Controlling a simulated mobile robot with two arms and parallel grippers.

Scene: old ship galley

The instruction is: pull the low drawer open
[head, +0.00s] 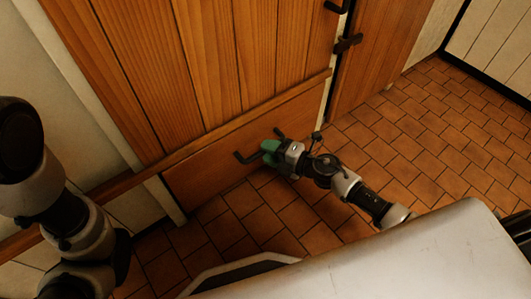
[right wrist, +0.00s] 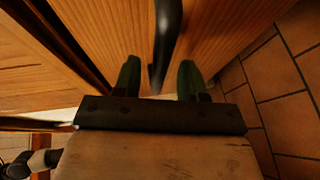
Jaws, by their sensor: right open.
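The low drawer (head: 210,170) has a brown wooden front below the tall plank door and looks closed. Its black bar handle (head: 244,158) runs across the front, partly hidden behind my right gripper (head: 269,151). The right gripper has green fingers and is at the handle. In the right wrist view, the open green fingers (right wrist: 159,80) stand either side of the dark handle (right wrist: 166,40), with gaps showing on both sides. How deep the handle sits between them is hard to tell. My left arm shows at the left of the head view, but its gripper cannot be seen.
A tall plank door (head: 215,65) rises above the drawer, with a wooden ledge between them. Another wooden door (head: 375,55) stands to the right. The tiled floor (head: 430,130) is clear at right. A pale wall (head: 35,75) stands at left.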

